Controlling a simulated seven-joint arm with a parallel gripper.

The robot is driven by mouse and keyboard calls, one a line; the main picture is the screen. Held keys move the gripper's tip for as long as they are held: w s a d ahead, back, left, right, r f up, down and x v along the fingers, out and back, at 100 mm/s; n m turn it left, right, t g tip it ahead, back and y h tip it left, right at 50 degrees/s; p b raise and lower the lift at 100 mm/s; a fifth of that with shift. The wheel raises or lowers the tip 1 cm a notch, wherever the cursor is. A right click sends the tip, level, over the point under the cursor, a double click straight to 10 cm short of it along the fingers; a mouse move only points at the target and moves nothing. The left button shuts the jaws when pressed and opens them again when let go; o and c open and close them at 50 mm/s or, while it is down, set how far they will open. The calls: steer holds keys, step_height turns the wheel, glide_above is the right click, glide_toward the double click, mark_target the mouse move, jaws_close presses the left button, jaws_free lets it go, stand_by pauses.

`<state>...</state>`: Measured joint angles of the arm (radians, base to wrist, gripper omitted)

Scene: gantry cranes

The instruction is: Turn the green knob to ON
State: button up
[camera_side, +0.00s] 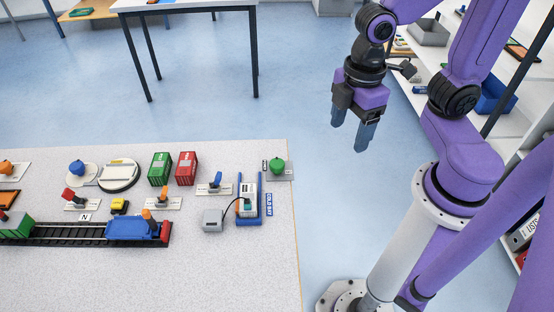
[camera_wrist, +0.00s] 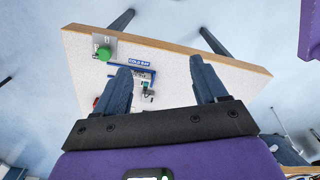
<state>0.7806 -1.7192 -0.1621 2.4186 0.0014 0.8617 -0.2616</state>
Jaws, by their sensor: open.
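The green knob (camera_side: 277,165) sits on a grey plate near the right edge of the table. It also shows in the wrist view (camera_wrist: 104,52), up and left of my fingers. Small labels stand on its plate, too small to read. My gripper (camera_side: 353,137) is open and empty, with its blue fingers pointing down. It is in the air to the right of the knob, beyond the table's right edge in the side view. In the wrist view my gripper (camera_wrist: 166,83) has a wide gap between the fingers, and nothing is in it.
A blue bay frame marked COLD BAY (camera_side: 245,207) stands near the knob, with a grey box (camera_side: 213,220) cabled to it. A blue lever (camera_side: 216,181), a red container (camera_side: 187,168) and a green container (camera_side: 159,169) are further left. Shelves (camera_side: 430,75) stand at the right.

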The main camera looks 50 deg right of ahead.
steer(key=w+a+f+n, duration=0.1)
steer(key=w+f+n, duration=0.15)
steer(key=w, duration=0.95)
steer(key=n, duration=0.2)
glide_above(277, 163)
step_height(277, 163, down, 5)
step_height(277, 163, down, 17)
steer(key=c, duration=1.1)
